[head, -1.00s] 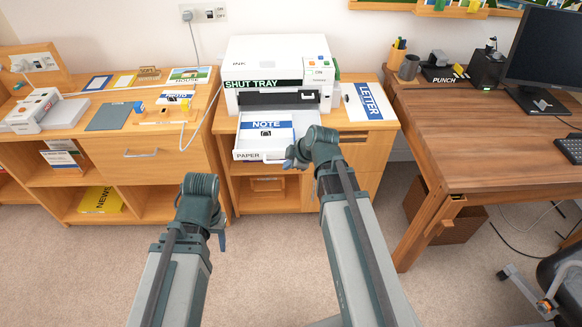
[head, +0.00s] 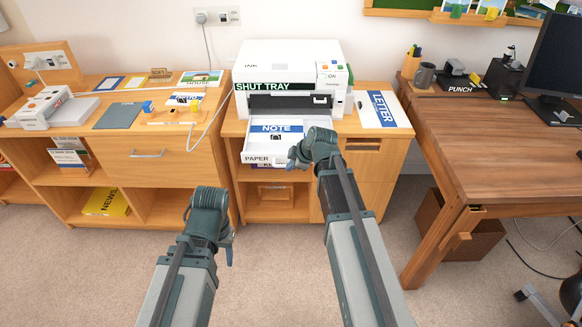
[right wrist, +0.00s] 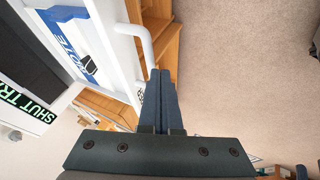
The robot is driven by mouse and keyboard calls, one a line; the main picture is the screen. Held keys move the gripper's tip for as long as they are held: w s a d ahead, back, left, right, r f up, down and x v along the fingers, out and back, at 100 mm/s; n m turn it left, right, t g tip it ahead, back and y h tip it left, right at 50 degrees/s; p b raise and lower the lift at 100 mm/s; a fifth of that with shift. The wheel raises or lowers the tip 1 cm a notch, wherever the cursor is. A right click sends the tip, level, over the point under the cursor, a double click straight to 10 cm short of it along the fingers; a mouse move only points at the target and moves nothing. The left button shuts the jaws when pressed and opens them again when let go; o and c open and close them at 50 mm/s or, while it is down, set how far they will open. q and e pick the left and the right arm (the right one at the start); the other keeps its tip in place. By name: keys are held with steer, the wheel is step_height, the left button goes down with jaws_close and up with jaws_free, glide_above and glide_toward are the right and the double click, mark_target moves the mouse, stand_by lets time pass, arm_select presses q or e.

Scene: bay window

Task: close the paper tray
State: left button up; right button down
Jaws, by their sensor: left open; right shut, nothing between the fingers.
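The white printer (head: 285,62) with a green "SHUT TRAY" sign stands on the wooden cabinet. Its paper tray (head: 262,158) sticks out at the front, with a "NOTE" sheet (head: 275,130) lying in it. My right gripper (head: 293,160) is at the right part of the tray's front. In the right wrist view its shut, empty fingers (right wrist: 160,75) point at the tray's white handle (right wrist: 147,42). I cannot tell whether they touch it. My left gripper (head: 229,252) is open and low, in front of the cabinets, away from the tray.
A "LETTER" sheet (head: 384,109) lies right of the printer. A white cable (head: 209,128) runs over the left cabinet (head: 170,140). The brown desk (head: 490,150) stands to the right. Carpet (head: 300,270) is clear in front of the cabinets.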

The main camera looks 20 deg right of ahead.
steer(key=w+d, duration=0.2)
steer(key=w, duration=0.6)
steer(key=w+d, duration=0.3)
steer(key=w, duration=0.6)
steer(key=w+d, duration=0.2)
steer(key=w, duration=0.7)
steer(key=shift+w+d, duration=0.1)
steer(key=shift+d, duration=0.15)
